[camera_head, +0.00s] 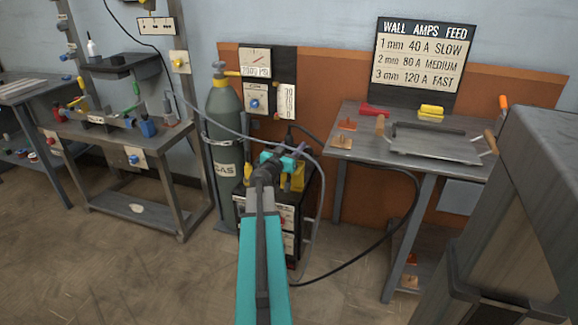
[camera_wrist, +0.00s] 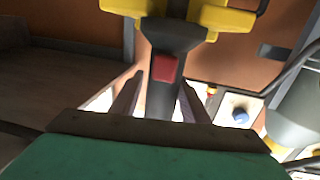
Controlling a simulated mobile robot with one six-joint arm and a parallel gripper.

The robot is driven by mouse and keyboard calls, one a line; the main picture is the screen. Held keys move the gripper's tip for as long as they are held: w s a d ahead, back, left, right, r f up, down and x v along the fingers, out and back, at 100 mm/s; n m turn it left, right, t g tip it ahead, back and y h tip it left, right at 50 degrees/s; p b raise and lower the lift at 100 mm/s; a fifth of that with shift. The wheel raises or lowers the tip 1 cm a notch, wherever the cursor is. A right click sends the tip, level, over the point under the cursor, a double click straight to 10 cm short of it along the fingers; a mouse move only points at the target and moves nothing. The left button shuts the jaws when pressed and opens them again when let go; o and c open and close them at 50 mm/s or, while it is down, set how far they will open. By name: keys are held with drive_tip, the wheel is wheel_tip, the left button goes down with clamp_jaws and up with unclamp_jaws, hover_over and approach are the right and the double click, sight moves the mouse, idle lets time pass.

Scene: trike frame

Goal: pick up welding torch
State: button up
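The welding torch (camera_wrist: 165,72) shows in the wrist view as a dark handle with a red trigger. Its upper part sits in a yellow holder (camera_wrist: 228,19). My gripper (camera_wrist: 161,88) has one finger on each side of the handle, with narrow bright gaps between fingers and handle, so it looks open around the torch. In the head view, my gripper (camera_head: 293,155) is over the welding machine (camera_head: 285,215), next to the yellow holder (camera_head: 293,180). My wrist and arm hide most of the torch there.
A grey gas cylinder (camera_head: 222,110) stands left of the machine. A metal table (camera_head: 365,150) with a tray (camera_head: 435,145) is to the right. A dark cable (camera_head: 375,245) loops to the floor. A settings board (camera_head: 420,55) stands behind the table. Open floor lies in front.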

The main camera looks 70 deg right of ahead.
drive_tip(key=c, duration=0.8)
drive_tip(key=shift+c, duration=0.2)
drive_tip(key=shift+r, duration=0.2)
drive_tip(key=a+r+p, duration=0.3)
drive_tip(key=a+r, duration=0.1)
drive_tip(key=a, duration=0.7)
drive_tip(key=shift+s+r, duration=0.3)
drive_tip(key=shift+s, duration=0.05)
drive_tip(key=a+p, duration=0.1)
drive_tip(key=p, duration=0.5)
drive_tip(key=shift+a+r, duration=0.1)
drive_tip(key=shift+a, duration=0.2)
